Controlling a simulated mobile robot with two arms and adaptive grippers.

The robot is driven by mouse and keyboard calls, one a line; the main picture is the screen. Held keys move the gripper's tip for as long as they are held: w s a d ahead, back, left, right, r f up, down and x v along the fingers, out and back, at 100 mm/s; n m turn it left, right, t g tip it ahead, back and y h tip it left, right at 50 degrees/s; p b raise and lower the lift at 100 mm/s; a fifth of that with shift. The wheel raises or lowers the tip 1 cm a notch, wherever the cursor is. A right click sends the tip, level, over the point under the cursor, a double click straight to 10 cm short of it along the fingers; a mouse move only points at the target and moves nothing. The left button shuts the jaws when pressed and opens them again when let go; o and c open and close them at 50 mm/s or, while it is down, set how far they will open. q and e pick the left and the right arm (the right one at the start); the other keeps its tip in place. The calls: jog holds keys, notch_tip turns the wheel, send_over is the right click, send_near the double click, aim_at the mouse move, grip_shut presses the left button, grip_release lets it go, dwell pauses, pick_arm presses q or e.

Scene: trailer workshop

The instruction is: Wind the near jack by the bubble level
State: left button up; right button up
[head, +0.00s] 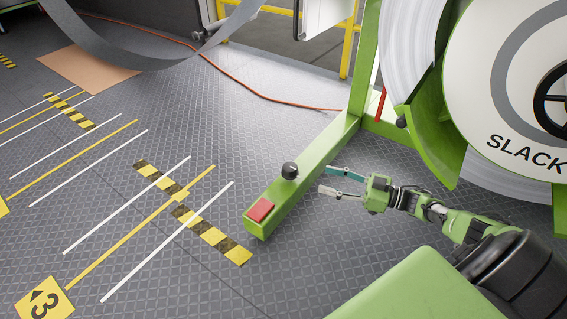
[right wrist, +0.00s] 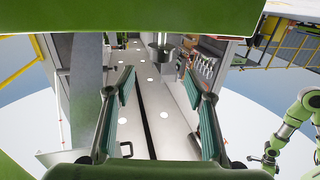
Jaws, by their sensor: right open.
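A green beam (head: 318,160) of the stand's base runs along the floor toward me. A black round knob (head: 290,170) stands on top of it, and a red block (head: 261,210) sits at its near end. I cannot make out a bubble or which part is the jack crank. My right gripper (head: 333,181) is open and empty, its fingers pointing left, just right of the knob and apart from it. Its open fingers also show in the right wrist view (right wrist: 158,115), with nothing between them. A green arm at the right of that view ends in a small gripper (right wrist: 264,162), probably my left; its jaws are unclear.
A large reel (head: 520,90) marked SLACK stands in the green frame at the right. An orange cable (head: 240,88) crosses the floor behind. Striped floor markings (head: 165,195) lie to the left, where the floor is mostly clear. A grey strip (head: 165,50) hangs at the back.

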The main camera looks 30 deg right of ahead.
aim_at(290, 170)
jog(key=b+x, duration=0.5)
jog(key=x, duration=0.7)
jog(key=shift+s+a, duration=0.1)
jog(key=shift+a, duration=0.05)
jog(key=shift+w+a, duration=0.3)
jog(key=shift+w, duration=0.15)
jog(key=c, duration=1.1)
